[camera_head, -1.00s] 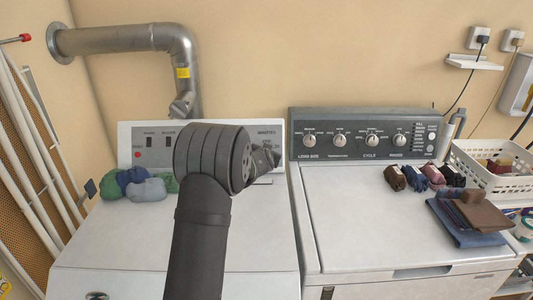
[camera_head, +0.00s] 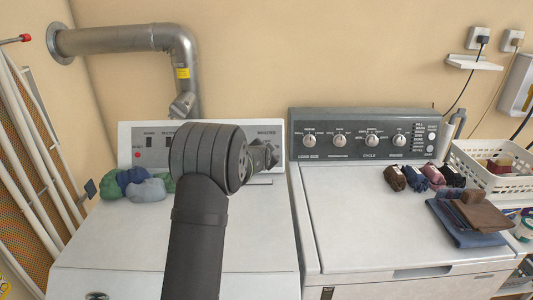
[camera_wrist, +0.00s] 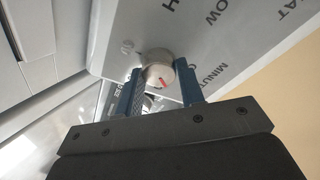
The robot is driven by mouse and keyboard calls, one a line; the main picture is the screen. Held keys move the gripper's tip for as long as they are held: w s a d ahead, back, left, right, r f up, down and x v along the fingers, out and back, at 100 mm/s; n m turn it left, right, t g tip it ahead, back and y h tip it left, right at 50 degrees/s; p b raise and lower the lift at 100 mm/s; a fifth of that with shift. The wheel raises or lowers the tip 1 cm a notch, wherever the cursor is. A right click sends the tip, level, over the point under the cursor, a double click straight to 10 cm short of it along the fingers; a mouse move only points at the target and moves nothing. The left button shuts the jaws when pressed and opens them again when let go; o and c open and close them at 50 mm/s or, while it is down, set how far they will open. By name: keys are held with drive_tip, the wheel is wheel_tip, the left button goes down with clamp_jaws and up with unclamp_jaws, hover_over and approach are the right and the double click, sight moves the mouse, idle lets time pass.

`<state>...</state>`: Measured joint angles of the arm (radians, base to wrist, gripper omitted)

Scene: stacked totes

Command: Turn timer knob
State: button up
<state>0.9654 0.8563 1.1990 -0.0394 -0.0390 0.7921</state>
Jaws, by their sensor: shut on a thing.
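The timer knob (camera_wrist: 158,70) is a pale round knob with a red mark on its face, set on the light control panel (camera_wrist: 215,50) with the printed word "MINUTES". In the wrist view my gripper (camera_wrist: 161,80) has one blue finger on each side of the knob and is shut on it. In the head view my gripper (camera_head: 265,155) is at the right part of the left machine's panel (camera_head: 137,133). My wrist and gripper hide the knob there.
Crumpled green and blue cloths (camera_head: 147,190) lie on the left machine's top, left of my arm. The right machine's dark panel (camera_head: 370,120) has several knobs. Rolled socks (camera_head: 395,178), folded cloths (camera_head: 480,212) and a white basket (camera_head: 492,180) are at the right.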

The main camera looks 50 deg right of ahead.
idle(0.4)
drive_tip(key=o, duration=1)
drive_tip(key=v, duration=1.7)
drive_tip(key=shift+a, duration=0.25)
